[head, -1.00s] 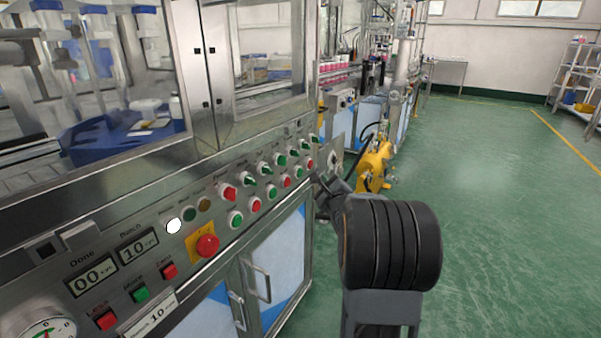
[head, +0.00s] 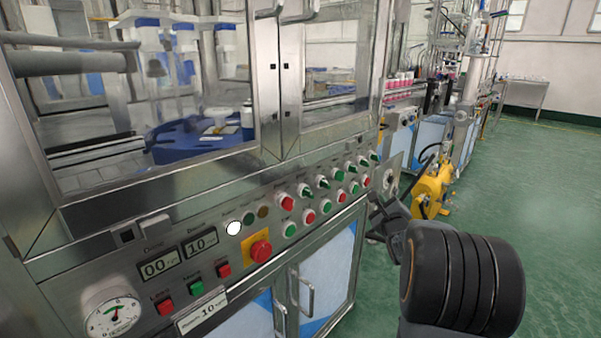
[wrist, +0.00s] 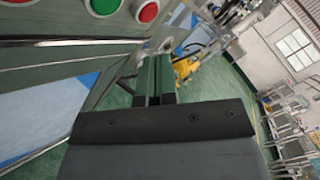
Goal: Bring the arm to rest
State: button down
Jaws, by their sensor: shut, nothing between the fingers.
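My gripper (head: 383,222) is at the right of the head view, in front of the right end of the machine's control panel (head: 135,262). Its body is partly hidden behind my thick dark wrist link. In the wrist view my gripper's two fingers (wrist: 157,80) lie side by side, shut, with nothing between them. They point towards the open floor and a yellow machine part. Part of the panel with a green and a red button shows at the wrist view's top left, apart from the fingers.
The crimping machine has glass doors (head: 190,100), a red emergency stop (head: 260,250), a pressure gauge (head: 113,316) and cabinet door handles (head: 305,290). A yellow pump-like unit (head: 432,190) stands on the floor beyond. Green floor (head: 560,200) on the right is clear.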

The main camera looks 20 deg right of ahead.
jog(key=s+a+r+n+g+y+p, duration=0.1)
jog(key=s+a+r+n+g+p, duration=0.15)
jog(key=a+r+n+p, duration=0.55)
jog(key=s+a+r+n+g+y+p, duration=0.15)
jog(key=a+r+n+g+p, duration=0.3)
jog(key=p, duration=0.45)
jog(key=s+a+r+n+g+y+p, duration=0.1)
jog(key=s+a+r+n+g+p, duration=0.2)
jog(key=s+a+r+n+p, duration=0.3)
jog(key=s+a+r+n+g+y+p, duration=0.2)
jog(key=s+a+r+n+g+p, duration=0.2)
jog(key=s+a+n+p, duration=0.5)
jog(key=s+r+n, duration=0.2)
jog(key=s, duration=0.2)
jog(key=shift+a+p, duration=0.2)
jog(key=shift+p, duration=0.2)
jog(key=shift+s, duration=0.1)
